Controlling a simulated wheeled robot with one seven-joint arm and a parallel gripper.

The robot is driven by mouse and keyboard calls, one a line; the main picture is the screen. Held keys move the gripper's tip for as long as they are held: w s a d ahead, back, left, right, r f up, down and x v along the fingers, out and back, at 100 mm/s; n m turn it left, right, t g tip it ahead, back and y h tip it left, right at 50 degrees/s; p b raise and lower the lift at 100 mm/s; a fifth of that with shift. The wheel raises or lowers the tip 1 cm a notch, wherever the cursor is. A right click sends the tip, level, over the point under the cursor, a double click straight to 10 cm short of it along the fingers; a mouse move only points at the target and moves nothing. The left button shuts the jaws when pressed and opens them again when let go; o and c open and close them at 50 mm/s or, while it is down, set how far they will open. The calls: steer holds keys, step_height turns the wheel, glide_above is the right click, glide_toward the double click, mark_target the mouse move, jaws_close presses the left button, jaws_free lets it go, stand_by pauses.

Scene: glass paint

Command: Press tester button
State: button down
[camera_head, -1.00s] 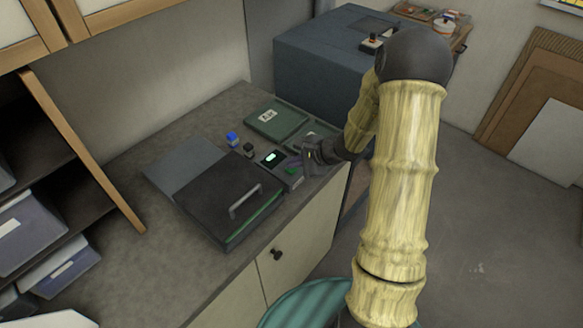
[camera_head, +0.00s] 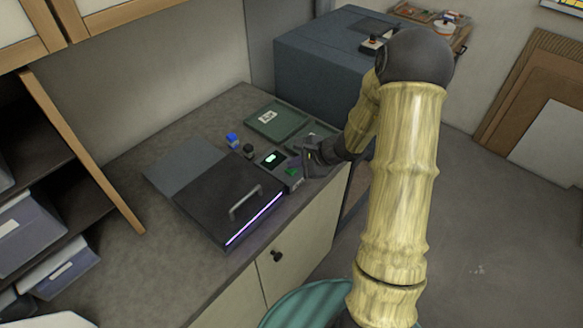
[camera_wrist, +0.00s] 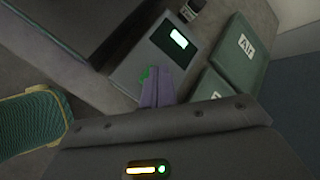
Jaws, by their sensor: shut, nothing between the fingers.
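The tester is a small dark device (camera_head: 282,165) on the counter with a lit screen (camera_wrist: 177,43) and a green button (camera_head: 292,172). In the wrist view the green button (camera_wrist: 147,74) shows just beside my purple fingertips (camera_wrist: 158,82). My gripper (camera_head: 298,166) is shut and empty, its tips at the button end of the tester. The tips partly cover the button. I cannot tell whether they touch it. A black box (camera_head: 215,195) with a grey handle stands beside the tester, with a bright purple-white strip along its front edge.
Green cases, one labelled "Air" (camera_wrist: 246,47), lie behind the tester. A blue-topped jar (camera_head: 232,140) and a dark jar (camera_head: 249,150) stand next to it. A large blue-grey cabinet (camera_head: 318,70) is at the back. A teal stool (camera_head: 305,303) is below the counter front.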

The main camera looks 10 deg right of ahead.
mark_target(295, 170)
steer(key=shift+r, duration=0.65)
steer(key=shift+r+p, duration=1.8)
steer(key=shift+r, duration=0.75)
steer(key=s+r+n+g+h+b, duration=0.3)
steer(key=s+n+h, duration=0.3)
steer(key=s+n, duration=1.1)
steer(key=s, duration=0.3)
steer(key=shift+a+r+g+h, duration=0.3)
steer(key=shift+a+r+h, duration=0.1)
